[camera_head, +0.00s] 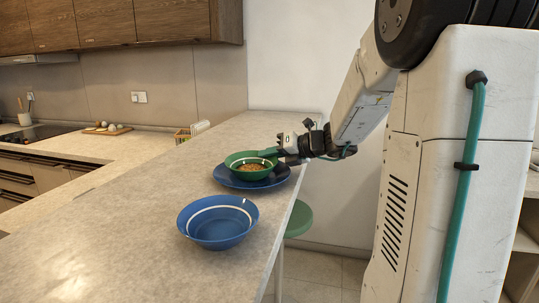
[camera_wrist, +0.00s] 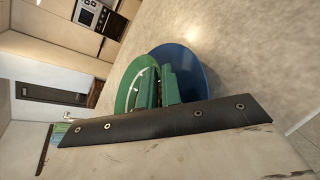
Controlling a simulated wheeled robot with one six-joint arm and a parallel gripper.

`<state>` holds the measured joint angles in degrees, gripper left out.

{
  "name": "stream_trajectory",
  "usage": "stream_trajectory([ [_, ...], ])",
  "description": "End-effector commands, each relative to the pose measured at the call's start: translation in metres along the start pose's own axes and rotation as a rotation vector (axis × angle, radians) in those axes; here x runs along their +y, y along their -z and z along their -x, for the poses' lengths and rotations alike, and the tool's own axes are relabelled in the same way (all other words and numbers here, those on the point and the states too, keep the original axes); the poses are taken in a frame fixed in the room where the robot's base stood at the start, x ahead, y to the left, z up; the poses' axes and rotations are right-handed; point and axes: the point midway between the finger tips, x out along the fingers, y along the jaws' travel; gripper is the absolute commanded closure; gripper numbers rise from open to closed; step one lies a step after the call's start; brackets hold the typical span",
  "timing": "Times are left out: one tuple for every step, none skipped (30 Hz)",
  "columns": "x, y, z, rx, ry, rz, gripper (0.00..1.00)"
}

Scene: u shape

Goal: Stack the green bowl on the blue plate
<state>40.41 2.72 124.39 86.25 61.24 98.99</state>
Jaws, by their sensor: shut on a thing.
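The green bowl (camera_head: 240,161) has a pale stripe inside and something brown in it. It is over the blue plate (camera_head: 254,182) on the counter in the head view; I cannot tell whether it touches the plate. My gripper (camera_head: 273,155) is at the bowl's right rim, shut on it. In the wrist view the green fingers (camera_wrist: 157,88) meet the green bowl (camera_wrist: 133,82), partly hiding it. The blue plate (camera_wrist: 198,75) shows to the right of the bowl there.
A blue bowl (camera_head: 217,222) with a pale stripe stands nearer on the counter (camera_head: 140,220). The counter's right edge runs close to the plate. A green stool (camera_head: 300,218) is below that edge. The counter left of the bowls is clear.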

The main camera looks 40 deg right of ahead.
Motion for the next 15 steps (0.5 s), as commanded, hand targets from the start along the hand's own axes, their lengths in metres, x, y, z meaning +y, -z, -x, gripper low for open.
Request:
stream_trajectory([
  [-0.0002,0.0001,-0.0001,-0.001,-0.001,0.000,1.00],
  [-0.0004,0.0005,-0.0002,0.000,0.000,0.000,0.88],
  [-0.0004,0.0005,-0.0001,0.000,0.000,0.000,0.77],
  [-0.0004,0.0004,-0.0001,0.000,0.000,0.000,0.72],
  [-0.0004,0.0005,-0.0001,0.000,0.000,0.000,0.72],
  [-0.0004,0.0004,-0.0001,0.000,0.000,0.000,0.72],
  [-0.0004,0.0004,-0.0001,0.000,0.000,0.000,0.72],
  [-0.0004,0.0004,0.0000,0.000,0.000,0.000,0.72],
  [-0.0004,0.0004,0.0000,0.000,0.000,0.000,0.72],
  [-0.0004,0.0003,0.0001,0.000,0.000,0.000,0.72],
  [-0.0004,0.0003,0.0001,0.000,0.000,0.000,0.72],
  [-0.0001,-0.0001,0.0003,0.000,0.000,0.000,0.72],
  [0.0001,-0.0004,0.0011,-0.001,0.000,0.000,0.72],
  [-0.0001,-0.0004,0.0027,-0.001,0.000,-0.001,0.72],
  [-0.0001,-0.0006,0.0059,-0.002,0.000,-0.001,0.72],
])
